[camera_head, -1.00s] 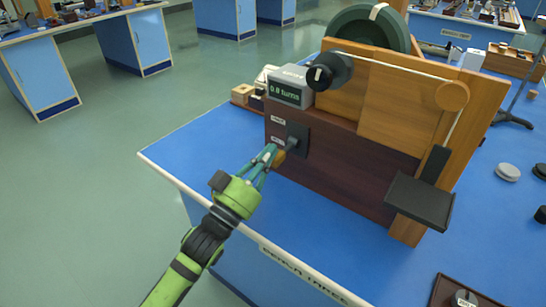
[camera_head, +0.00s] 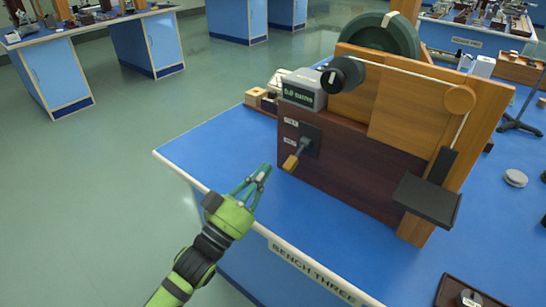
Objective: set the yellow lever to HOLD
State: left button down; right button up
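The yellow lever (camera_head: 290,163) is on the dark wood front of the machine. Its dark shaft comes out of a black plate (camera_head: 313,137) and the yellow handle points down and toward the bench's front edge. Two small white labels (camera_head: 290,121) sit left of the plate, one above the other; their words are too small to read. My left gripper (camera_head: 260,175) is in front of the lever, lower left of the handle. Its teal fingers are apart and empty, not touching the handle. My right gripper is out of view.
A grey display box (camera_head: 303,90) and a black knob (camera_head: 343,74) sit above the lever. A black shelf (camera_head: 427,200) juts out at the right. The blue bench top (camera_head: 215,145) is clear left of the machine.

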pick_arm(q)
jog(key=f, duration=0.1)
jog(key=s+a+f, duration=0.1)
jog(key=s+f, duration=0.1)
jog(key=shift+a+b, duration=0.35)
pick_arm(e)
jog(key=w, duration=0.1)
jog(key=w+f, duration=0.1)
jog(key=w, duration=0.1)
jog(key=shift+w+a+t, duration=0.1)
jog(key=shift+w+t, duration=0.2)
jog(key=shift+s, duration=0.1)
